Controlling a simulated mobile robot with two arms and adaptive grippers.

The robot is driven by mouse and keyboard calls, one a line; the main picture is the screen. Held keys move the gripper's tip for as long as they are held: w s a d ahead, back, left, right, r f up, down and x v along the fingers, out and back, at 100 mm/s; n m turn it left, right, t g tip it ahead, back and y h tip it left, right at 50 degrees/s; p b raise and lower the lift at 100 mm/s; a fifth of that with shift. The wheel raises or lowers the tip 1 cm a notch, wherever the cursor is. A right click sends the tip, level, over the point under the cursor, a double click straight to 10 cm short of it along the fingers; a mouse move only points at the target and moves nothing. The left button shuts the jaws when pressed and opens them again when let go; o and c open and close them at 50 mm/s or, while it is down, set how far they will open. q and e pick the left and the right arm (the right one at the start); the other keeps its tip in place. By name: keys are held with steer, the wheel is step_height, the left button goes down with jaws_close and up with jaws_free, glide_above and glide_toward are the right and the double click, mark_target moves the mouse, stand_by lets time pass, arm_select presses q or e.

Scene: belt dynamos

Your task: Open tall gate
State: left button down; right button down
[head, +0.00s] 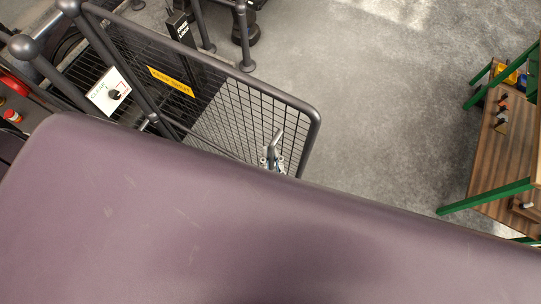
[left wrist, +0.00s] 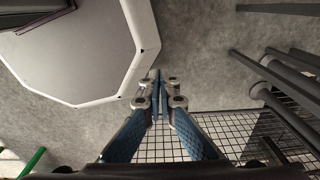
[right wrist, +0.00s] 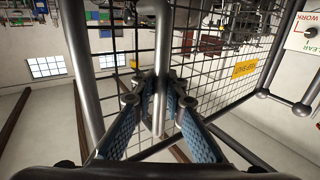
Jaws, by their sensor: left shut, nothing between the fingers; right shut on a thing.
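The tall gate (head: 237,108) is a dark tube frame filled with wire mesh, with a yellow sign (head: 171,81) on it. It stands in the upper left of the head view. Its handle (head: 275,142), a bent grey metal bar, is near the frame's free end. In the right wrist view, the handle (right wrist: 160,45) runs between the fingertips of my right gripper (right wrist: 158,92), which is shut on it. My left gripper (left wrist: 160,82) is shut and empty; mesh shows below and behind it. I cannot tell how far the gate stands open.
Dark posts and rails stand left of the gate, with a white switch panel (head: 109,91) and a red button (head: 13,116). A wooden bench (head: 489,170) with green legs stands at the right. Grey floor between is clear. A mauve surface hides the head view's lower part.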

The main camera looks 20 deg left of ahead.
steer(key=c, duration=2.3)
jaws_free()
steer(key=shift+o, duration=1.4)
steer(key=shift+d, duration=0.1)
steer(key=shift+o, duration=0.2)
steer(key=shift+s, duration=0.2)
arm_select(q)
steer(key=shift+w, duration=0.55)
arm_select(e)
steer(key=v, duration=0.7)
arm_select(q)
steer(key=shift+d, duration=0.15)
arm_select(e)
steer(key=shift+s+f, duration=0.1)
steer(key=shift+s, duration=0.05)
